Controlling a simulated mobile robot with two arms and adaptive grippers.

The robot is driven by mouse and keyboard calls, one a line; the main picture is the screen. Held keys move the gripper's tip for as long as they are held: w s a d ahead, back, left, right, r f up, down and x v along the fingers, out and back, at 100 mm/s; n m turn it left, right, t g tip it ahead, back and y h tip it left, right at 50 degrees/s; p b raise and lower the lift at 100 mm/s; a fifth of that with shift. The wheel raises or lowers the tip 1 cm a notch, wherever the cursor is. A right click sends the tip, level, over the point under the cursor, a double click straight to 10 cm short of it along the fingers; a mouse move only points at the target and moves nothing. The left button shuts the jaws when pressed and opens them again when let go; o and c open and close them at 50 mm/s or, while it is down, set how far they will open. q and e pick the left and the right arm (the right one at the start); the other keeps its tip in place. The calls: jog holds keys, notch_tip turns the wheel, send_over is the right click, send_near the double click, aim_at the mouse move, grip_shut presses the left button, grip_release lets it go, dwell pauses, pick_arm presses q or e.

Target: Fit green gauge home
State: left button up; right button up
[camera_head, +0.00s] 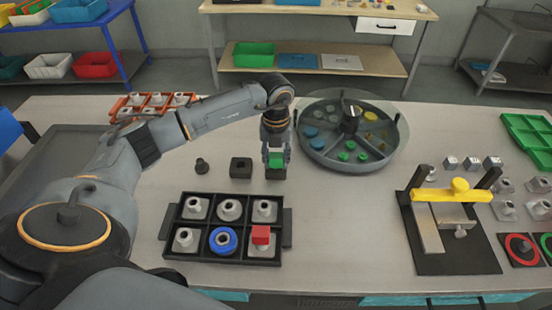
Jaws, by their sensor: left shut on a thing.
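My left gripper (276,154) points down over the middle of the table, its fingers on either side of a small green gauge (275,160). It is shut on the gauge. The gauge is right at the top of a dark square block (275,174); I cannot tell whether it is seated in it or just above it. To the left stand another dark square block with a hole in its top (241,167) and a small dark round piece (202,165). My right gripper is not in view.
A black tray (283,228) with grey parts, a blue ring and a red block stands in front. A round divided tray (373,161) is close on the right. A yellow-barred fixture (456,195) stands farther right. An orange rack (119,105) lies behind my arm.

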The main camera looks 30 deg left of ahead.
pick_arm(q)
jog(key=shift+s+f, duration=0.15)
jog(key=shift+f, duration=0.1)
dwell(0.6)
jog(key=o, duration=1.3)
jog(key=shift+c, duration=0.2)
jog(key=shift+r, duration=0.25)
notch_tip(320, 180, up, 12)
jog(key=shift+f, duration=0.2)
